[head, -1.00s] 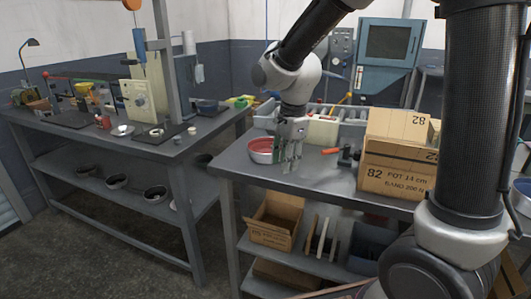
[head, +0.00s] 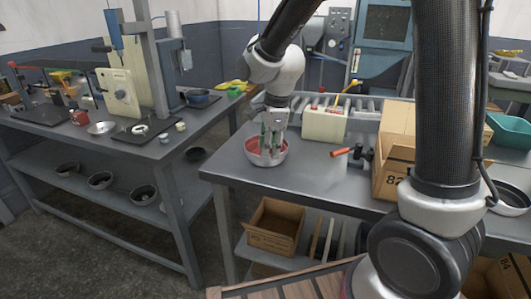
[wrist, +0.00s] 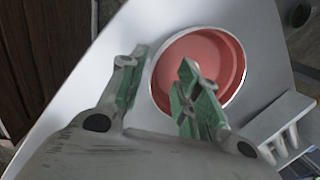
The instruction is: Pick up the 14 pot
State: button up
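A round metal pot with a red inside (head: 250,151) stands on the near grey workbench, near its left end. It also shows in the wrist view (wrist: 222,48). My gripper (head: 270,148) points down at the pot, and its fingers cover part of it in the head view. In the wrist view my gripper (wrist: 162,68) is open and empty. One finger lies over the red inside and the other lies outside the rim on the left. The pot's rim passes between them. I cannot tell how far the fingertips are above the rim.
A cardboard box (head: 393,178) and an orange-handled tool (head: 350,152) are on the bench to the right. A cream container (head: 324,124) stands behind. The left table (head: 60,135) has several dishes on its lower shelf. Bare bench top (head: 300,180) lies before the pot.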

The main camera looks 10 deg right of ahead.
aim_at(269, 166)
notch_tip(269, 166, down, 5)
jog(key=shift+w+d, duration=0.15)
grip_shut()
